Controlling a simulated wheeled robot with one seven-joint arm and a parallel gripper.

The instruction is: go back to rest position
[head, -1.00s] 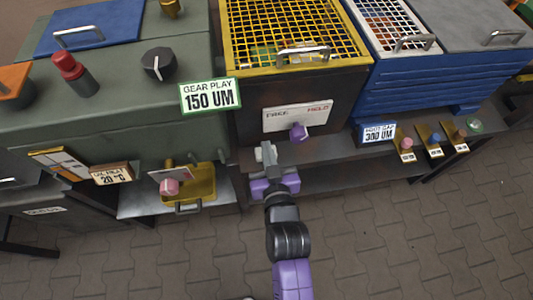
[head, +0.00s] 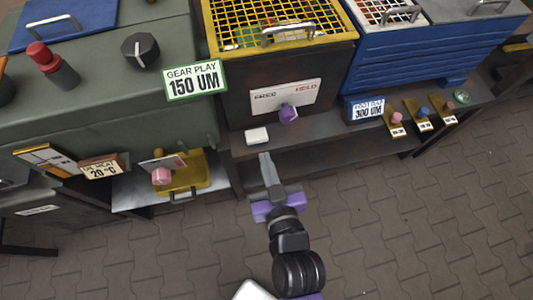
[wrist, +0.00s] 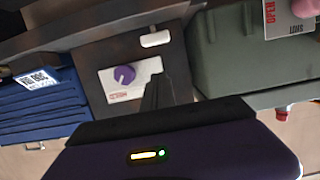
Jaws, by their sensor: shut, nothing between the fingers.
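My gripper (head: 267,168) is shut and empty in the head view, its grey fingers pointing toward the dark shelf and its purple body behind them. In the wrist view my gripper (wrist: 158,82) shows as dark fingers held together. The arm reaches up from the bottom of the head view over the paving.
A purple knob (head: 288,114) sits on a FREE/HELD plate below the yellow mesh bin (head: 230,35). A green housing (head: 110,120) stands left, with a yellow tray (head: 190,172) below. A blue bin (head: 420,65) and several small knobbed plates are right. The paved floor (head: 410,220) is open.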

